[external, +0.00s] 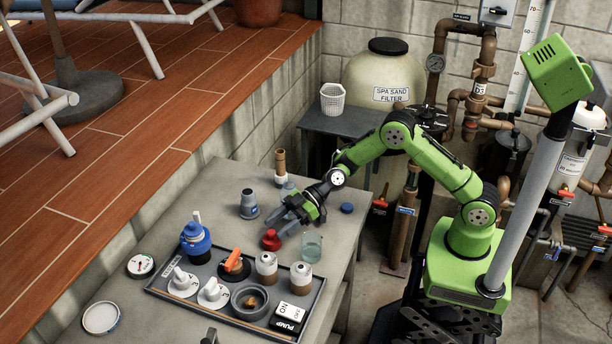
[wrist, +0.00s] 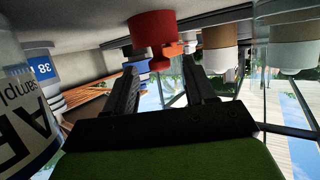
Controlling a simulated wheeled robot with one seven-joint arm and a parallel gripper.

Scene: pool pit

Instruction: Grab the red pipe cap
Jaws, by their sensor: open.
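The red pipe cap (external: 271,241) stands on the grey worktop, just behind the tray's back edge. My gripper (external: 283,222) is low over the worktop, open, with its fingers pointing toward the cap. In the wrist view the red cap (wrist: 152,35) appears just past the fingertips, roughly in line with the gap between them. My gripper (wrist: 160,78) holds nothing there. The wrist picture looks upside down, and I cannot tell whether a finger touches the cap.
A clear beaker (external: 312,245) stands close right of the cap. A grey-blue fitting (external: 249,205) stands to the left, and a blue cap (external: 347,208) lies to the right. The black tray (external: 165,293) with valves and fittings fills the front. A labelled bottle (wrist: 22,110) is near my gripper.

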